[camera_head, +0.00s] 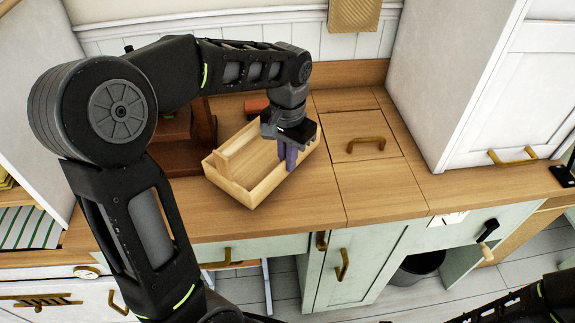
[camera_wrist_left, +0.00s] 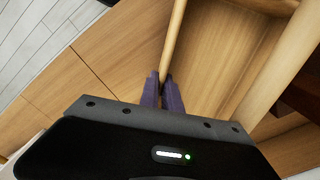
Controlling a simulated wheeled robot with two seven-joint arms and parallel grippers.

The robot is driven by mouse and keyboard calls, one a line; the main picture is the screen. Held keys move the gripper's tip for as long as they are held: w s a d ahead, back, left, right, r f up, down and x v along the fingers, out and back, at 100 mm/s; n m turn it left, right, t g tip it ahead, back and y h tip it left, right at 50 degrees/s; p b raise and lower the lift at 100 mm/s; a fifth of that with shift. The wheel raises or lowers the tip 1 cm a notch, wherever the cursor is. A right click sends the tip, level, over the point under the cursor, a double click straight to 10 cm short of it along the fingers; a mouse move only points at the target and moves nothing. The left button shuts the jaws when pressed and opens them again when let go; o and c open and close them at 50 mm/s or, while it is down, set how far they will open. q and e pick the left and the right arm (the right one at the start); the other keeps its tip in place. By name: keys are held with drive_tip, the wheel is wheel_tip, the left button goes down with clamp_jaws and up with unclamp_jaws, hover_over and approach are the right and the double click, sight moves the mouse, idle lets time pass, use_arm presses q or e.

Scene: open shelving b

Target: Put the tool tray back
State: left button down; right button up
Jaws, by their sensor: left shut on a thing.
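The tool tray (camera_head: 240,190) is a light wooden open box on the wooden counter, below my left arm. My left gripper (camera_head: 289,160) points down at its right side, with purple fingers around that wall. In the left wrist view, the fingers (camera_wrist_left: 163,88) are shut on the tray's thin wall (camera_wrist_left: 174,45), and the tray floor (camera_wrist_left: 215,50) shows to the right. The tray looks empty where it is visible; part of its far end is hidden by my gripper. My right gripper is not in view; only a dark part of my right arm shows at the lower right.
A brown wooden stand (camera_head: 185,140) is left of the tray, partly behind my arm. A small orange-red object (camera_head: 256,106) lies behind it. A counter lid with a brass handle (camera_head: 366,143) is to the right. The counter's front right (camera_head: 385,205) is clear. A white cabinet (camera_head: 460,90) stands at right.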

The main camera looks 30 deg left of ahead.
use_arm(q)
wheel_tip(320, 180, down, 3)
drive_tip(key=shift+r, duration=0.15)
drive_tip(key=c, duration=1.6)
unclamp_jaws()
drive_tip(key=shift+o, duration=0.2)
drive_tip(key=shift+r, duration=0.2)
wheel_tip(320, 180, up, 12)
drive_tip(key=shift+f, duration=0.15)
